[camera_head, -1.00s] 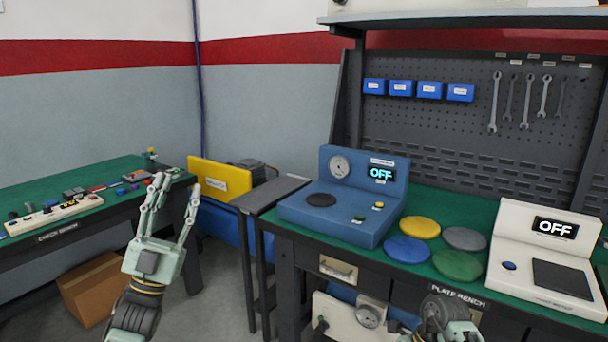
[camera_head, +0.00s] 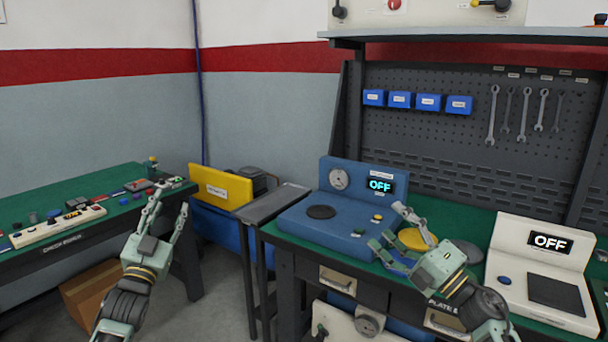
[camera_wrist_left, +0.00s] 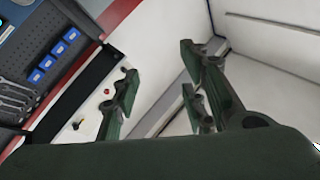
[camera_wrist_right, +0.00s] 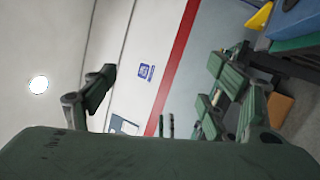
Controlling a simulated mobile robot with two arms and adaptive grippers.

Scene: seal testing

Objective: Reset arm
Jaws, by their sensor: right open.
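My left gripper (camera_head: 166,207) is raised in front of the left bench, with its fingers pointing up. Its fingers are spread and empty; they also show apart in the left wrist view (camera_wrist_left: 165,90). My right gripper (camera_head: 391,233) is raised in front of the plate bench, over the blue test machine's right edge and the plates. Its fingers are open with nothing between them, as in the right wrist view (camera_wrist_right: 155,95). It hides part of the yellow plate (camera_head: 415,239) and covers other plates. Both forearms show in the head view.
The blue machine (camera_head: 325,228) and the white machine (camera_head: 520,262) both read OFF on the plate bench. A grey plate (camera_head: 466,252) lies between them. The left bench (camera_head: 90,215) carries small parts. A dark side stand (camera_head: 272,202) and a yellow bin (camera_head: 222,187) fill the gap.

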